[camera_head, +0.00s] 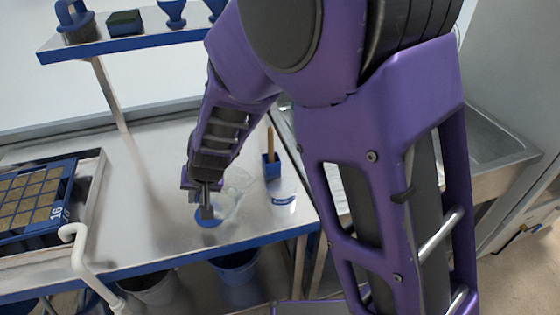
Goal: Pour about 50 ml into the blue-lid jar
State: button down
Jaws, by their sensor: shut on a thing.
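My gripper (207,210) points down over the worktop near its front edge. It is shut on what looks like a round blue lid (209,221), partly hidden behind the fingers. Whether a jar stands under the lid, and whether the lid sits on it, I cannot tell. Clear, see-through ware (238,181) stands just right of and behind the gripper; its outline is faint and any liquid in it cannot be made out. A small white tub (283,199) with a blue label stands further right, apart from the gripper.
A blue holder (271,168) with a wooden-handled tool stands behind the tub. A seed tray (64,185) and a white pipe (81,255) are at left. A raised shelf (140,38) holds a brush, a sponge and blue funnel-like items. Bins (236,268) stand below; a sink (490,140) is at right.

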jog(key=shift+w+d, duration=0.25)
jog(key=shift+d, duration=0.1)
jog(key=shift+d+f+y+b, duration=0.2)
jog(key=shift+y+b, duration=0.25)
jog(key=shift+y, duration=0.05)
jog(key=shift+w+d+r+y+b, duration=0.25)
jog(key=shift+d+y+b, duration=0.15)
jog(key=shift+b, duration=0.75)
jog(key=r+y+b, duration=0.1)
jog(key=r, duration=0.1)
jog(key=d+r+y, duration=0.1)
jog(key=r, duration=0.1)
jog(key=r+m+y+b, duration=0.1)
jog(key=r, duration=0.1)
jog(key=shift+w+d+g+b, duration=0.15)
jog(key=shift+d+g+b, duration=0.2)
jog(key=shift+d+g, duration=0.05)
jog(key=shift+d+r+y, duration=0.3)
jog(key=shift+r+y, duration=0.3)
jog(key=shift+r, duration=0.15)
jog(key=shift+w+d+r+m+y+b, duration=0.15)
jog(key=shift+d+m+y+b, duration=0.2)
jog(key=shift+y+b, duration=0.2)
jog(key=shift+d+y, duration=0.35)
jog(key=shift+d, duration=0.1)
jog(key=shift+w+d+r+g+y, duration=0.15)
jog(key=shift+d+r+g+y, duration=0.2)
jog(key=shift+r, duration=0.2)
